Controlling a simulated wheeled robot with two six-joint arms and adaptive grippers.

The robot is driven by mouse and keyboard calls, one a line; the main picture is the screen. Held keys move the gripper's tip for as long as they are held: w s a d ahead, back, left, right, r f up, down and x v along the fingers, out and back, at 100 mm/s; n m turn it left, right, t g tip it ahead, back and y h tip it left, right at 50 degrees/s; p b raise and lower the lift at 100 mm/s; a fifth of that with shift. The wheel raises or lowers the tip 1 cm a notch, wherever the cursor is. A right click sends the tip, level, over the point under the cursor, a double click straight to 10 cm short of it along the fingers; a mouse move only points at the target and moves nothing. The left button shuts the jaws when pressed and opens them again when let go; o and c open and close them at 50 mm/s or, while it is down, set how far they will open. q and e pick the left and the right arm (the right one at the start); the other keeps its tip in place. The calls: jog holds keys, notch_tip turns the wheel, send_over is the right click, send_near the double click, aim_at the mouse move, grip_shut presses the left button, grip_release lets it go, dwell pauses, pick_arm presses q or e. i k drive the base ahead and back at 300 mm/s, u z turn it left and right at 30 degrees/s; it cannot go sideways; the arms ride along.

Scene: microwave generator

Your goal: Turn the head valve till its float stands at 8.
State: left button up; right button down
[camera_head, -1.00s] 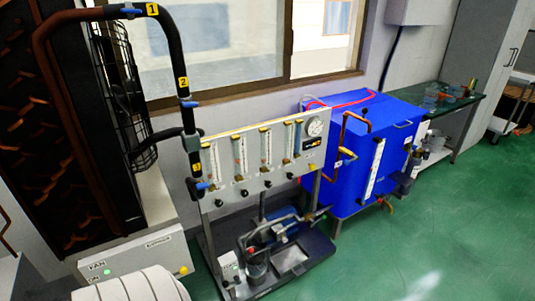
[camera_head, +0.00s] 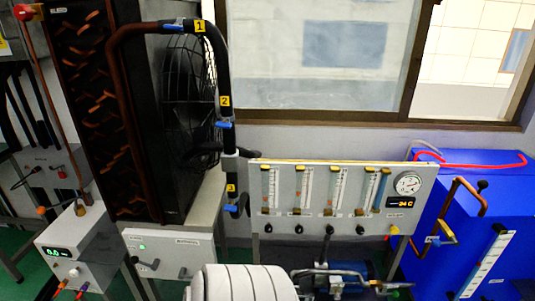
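The flowmeter panel (camera_head: 283,211) stands at the right of centre, with several clear upright tubes. One tube (camera_head: 306,185) has a white scale beside it. Black valve knobs (camera_head: 298,229) sit in a row below the tubes. The labels and scale numbers are too small to read, so I cannot tell which knob is the head valve or where its float stands. Neither of my grippers shows in the head view.
A round gauge (camera_head: 408,184) and a small display are at the panel's right end. A black pipe (camera_head: 225,85) with blue-handled valves rises left of it. A white ribbed cylinder (camera_head: 245,283) stands in front at the bottom. A blue tank (camera_head: 440,200) is at the right.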

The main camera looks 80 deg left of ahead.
aim_at(269, 228)
jog(key=u, duration=0.85)
jog(key=i, duration=0.9)
jog(key=u, duration=1)
